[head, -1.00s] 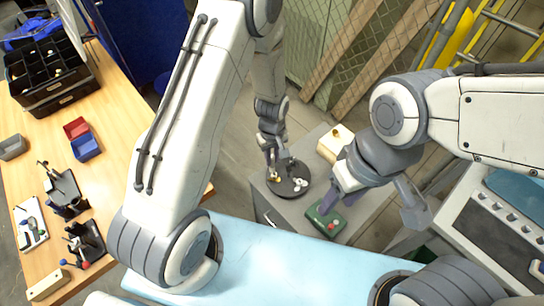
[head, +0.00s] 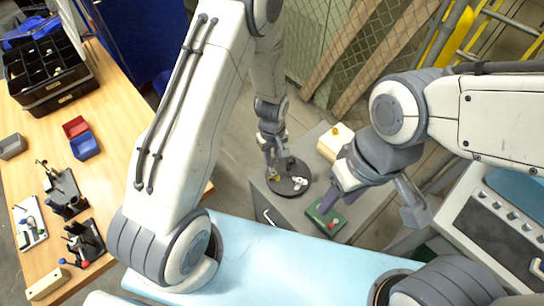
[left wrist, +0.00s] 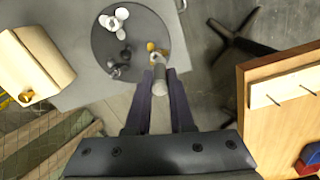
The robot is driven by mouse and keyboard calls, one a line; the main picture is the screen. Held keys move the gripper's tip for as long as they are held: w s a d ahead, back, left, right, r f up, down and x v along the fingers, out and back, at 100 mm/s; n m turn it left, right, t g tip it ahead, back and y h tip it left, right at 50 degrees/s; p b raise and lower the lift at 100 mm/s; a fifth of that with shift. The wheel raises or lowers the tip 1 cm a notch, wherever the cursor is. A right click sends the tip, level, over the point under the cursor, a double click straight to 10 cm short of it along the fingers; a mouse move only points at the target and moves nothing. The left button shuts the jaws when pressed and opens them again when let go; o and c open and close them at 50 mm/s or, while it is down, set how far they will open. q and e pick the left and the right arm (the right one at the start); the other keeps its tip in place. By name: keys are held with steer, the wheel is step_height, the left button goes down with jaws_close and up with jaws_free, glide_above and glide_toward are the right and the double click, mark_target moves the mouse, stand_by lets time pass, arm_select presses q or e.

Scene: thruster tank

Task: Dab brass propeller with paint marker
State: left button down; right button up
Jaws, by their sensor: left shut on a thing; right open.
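A dark round turntable (head: 300,193) holds the small brass propeller (left wrist: 151,47), a white propeller (left wrist: 114,21) and a dark propeller (left wrist: 118,68). My left gripper (head: 270,163) is over the turntable, shut on a pale grey cylinder, the paint marker (left wrist: 158,90). In the left wrist view the marker's far end is right at the brass propeller; I cannot tell whether they touch. In the head view the brass propeller (head: 275,177) is small and partly hidden by the gripper. My right gripper (head: 336,202) is open and empty above a green box with a red button.
The green box (head: 318,222) sits on the grey cabinet beside the turntable. A cream block (head: 330,147) stands behind it. A wooden bench (head: 118,120) at the left carries bins, a black organizer (head: 52,100) and small stands. A light blue surface (head: 270,255) lies in front.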

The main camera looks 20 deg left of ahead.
arm_select(q)
steer(key=shift+s+f, duration=0.1)
steer(key=shift+f, duration=0.3)
stand_by(1.9)
steer(key=shift+r+p, duration=1.85)
steer(key=shift+r, duration=0.75)
